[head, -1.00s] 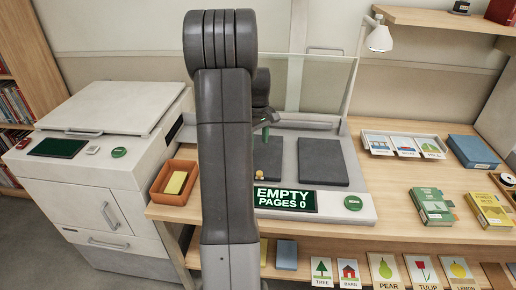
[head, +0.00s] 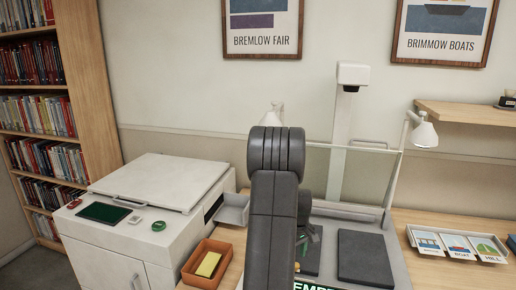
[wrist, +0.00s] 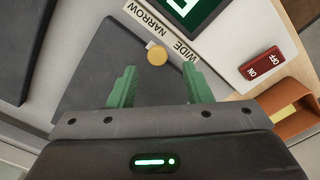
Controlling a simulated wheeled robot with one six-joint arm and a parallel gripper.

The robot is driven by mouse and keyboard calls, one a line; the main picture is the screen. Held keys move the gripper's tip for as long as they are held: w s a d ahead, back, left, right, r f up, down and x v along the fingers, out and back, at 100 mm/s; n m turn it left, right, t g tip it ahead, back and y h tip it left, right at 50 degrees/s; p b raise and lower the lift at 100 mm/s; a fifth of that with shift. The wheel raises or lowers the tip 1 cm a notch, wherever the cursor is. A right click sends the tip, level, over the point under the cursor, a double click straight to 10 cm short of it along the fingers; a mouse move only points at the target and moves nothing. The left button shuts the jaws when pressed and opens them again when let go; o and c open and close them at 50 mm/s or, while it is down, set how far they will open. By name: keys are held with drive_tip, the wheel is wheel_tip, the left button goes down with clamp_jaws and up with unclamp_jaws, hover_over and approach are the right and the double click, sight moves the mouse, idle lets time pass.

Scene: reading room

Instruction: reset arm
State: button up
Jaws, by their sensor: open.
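My gripper (wrist: 160,88) is open and empty in the wrist view, its two green fingers apart. It hovers over the book scanner's dark left pad (wrist: 98,60). A round yellow knob (wrist: 156,54) sits beyond the fingertips, between the words NARROW and WIDE. In the head view my arm rises in front of the scanner and hides part of it; a green finger of the gripper (head: 308,240) shows just right of the arm. The scanner's dark right pad (head: 364,258) is bare.
A white copier (head: 150,210) stands left of the desk. An orange tray (head: 205,268) holding a yellow block is between copier and scanner. A card tray (head: 425,250) lies to the right. A lamp (head: 424,135) and shelf (head: 465,112) are behind. A red switch (wrist: 259,66) shows near the gripper.

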wheel_tip(320, 180, down, 3)
drive_tip(key=shift+f, duration=0.15)
drive_tip(key=shift+s+d+f+p, duration=0.15)
drive_tip(key=shift+d+p, duration=0.15)
drive_tip(key=shift+d, duration=0.15)
drive_tip(key=shift+s+d+f+p, duration=0.1)
drive_tip(key=shift+d+p, duration=0.15)
drive_tip(key=shift+d, duration=0.2)
drive_tip(key=shift+s+d, duration=0.2)
drive_tip(key=shift+d, duration=0.4)
